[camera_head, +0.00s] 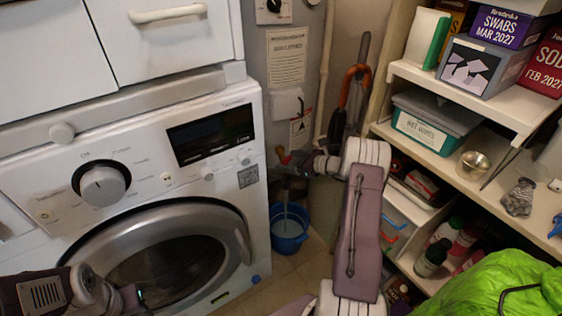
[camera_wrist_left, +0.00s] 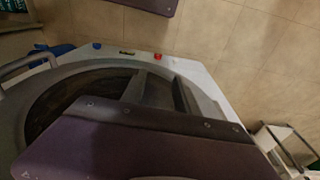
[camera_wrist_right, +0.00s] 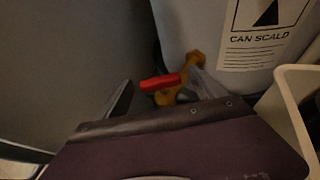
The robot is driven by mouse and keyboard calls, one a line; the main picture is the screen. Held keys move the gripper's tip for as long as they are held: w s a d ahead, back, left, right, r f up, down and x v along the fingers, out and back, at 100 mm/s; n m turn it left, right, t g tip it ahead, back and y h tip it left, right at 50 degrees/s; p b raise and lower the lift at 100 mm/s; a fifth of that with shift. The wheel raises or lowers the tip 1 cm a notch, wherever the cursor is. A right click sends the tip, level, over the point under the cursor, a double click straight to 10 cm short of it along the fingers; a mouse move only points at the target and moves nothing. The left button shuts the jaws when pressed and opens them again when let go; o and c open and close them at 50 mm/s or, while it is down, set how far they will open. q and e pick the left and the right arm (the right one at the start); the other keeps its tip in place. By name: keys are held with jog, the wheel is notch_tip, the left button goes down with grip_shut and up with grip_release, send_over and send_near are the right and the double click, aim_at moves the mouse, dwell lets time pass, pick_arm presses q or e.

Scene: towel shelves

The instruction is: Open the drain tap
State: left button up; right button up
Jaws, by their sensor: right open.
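The drain tap (camera_wrist_right: 165,90) has a brass body and a red handle (camera_wrist_right: 160,82). In the right wrist view the handle lies nearly level, tilting up slightly to the right. It sits between the fingertips of my right gripper (camera_wrist_right: 163,92), which is open; I cannot tell whether a finger touches it. In the head view my right gripper (camera_head: 284,168) is at the tap, between washer and wall, and partly covers it. My left gripper (camera_wrist_left: 160,92) is open and empty in front of the washer door; in the head view it is at the lower left.
A blue bucket (camera_head: 288,236) stands on the floor below the tap. The white washer (camera_head: 140,150) is at the left. Shelves with boxes and a teal bin (camera_head: 420,128) stand at the right. A white panel with a "CAN SCALD" label (camera_wrist_right: 262,38) is behind the tap.

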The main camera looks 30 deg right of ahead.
aim_at(285, 160)
jog(key=b+x, duration=0.1)
jog(key=x, duration=0.3)
jog(key=shift+w+f, duration=0.1)
jog(key=shift+f, duration=0.05)
jog(key=shift+w+a, duration=0.15)
jog(key=shift+w, duration=0.1)
jog(key=c, duration=1.4)
pick_arm(q)
jog(key=shift+f, duration=0.75)
pick_arm(e)
jog(key=shift+o, duration=0.2)
jog(key=shift+s+a+n+g+y, duration=0.15)
jog(key=shift+n+g+y, duration=0.15)
jog(key=shift+n+y, duration=0.45)
jog(key=o, duration=1.4)
jog(key=shift+c, duration=0.2)
pick_arm(q)
jog(key=shift+r, duration=0.1)
